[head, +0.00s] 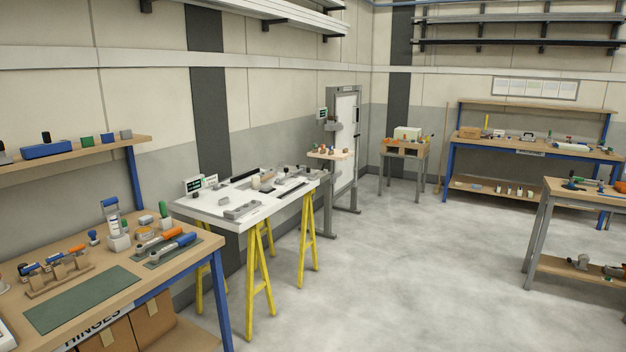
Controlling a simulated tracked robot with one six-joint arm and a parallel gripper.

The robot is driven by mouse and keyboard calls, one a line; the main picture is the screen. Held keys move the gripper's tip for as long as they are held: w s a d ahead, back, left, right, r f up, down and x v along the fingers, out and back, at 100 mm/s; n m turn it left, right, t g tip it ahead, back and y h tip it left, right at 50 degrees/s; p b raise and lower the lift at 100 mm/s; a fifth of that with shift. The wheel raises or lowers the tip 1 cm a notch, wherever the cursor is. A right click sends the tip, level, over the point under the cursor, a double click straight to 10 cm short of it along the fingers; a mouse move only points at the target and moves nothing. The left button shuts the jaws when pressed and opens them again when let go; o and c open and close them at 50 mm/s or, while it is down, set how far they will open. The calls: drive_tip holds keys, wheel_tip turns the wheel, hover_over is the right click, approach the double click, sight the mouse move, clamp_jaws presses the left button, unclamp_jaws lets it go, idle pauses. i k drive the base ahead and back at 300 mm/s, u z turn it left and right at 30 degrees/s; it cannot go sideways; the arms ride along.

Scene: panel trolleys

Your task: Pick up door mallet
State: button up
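I cannot single out a door mallet for certain; the tools in this view are small. A white panel (190,208) lies on yellow trestles in the middle, with a small beige block-like item (257,183) and several grey parts on it. A door frame (345,135) stands upright behind it, with a small wooden shelf (331,155) holding several small items. The right bench (600,197) carries a dark teal-handled item (573,184) and other small tools. My gripper is not in view.
The left bench (185,258), labelled HINGES, holds a green mat (83,298), a tool rack (60,278) and orange- and blue-handled tools. A blue-legged bench (590,153) and a small stand (404,152) are at the back. The grey floor (400,270) between them is clear.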

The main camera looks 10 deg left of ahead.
sight(256, 181)
drive_tip(key=u, duration=0.15)
drive_tip(key=i, duration=4)
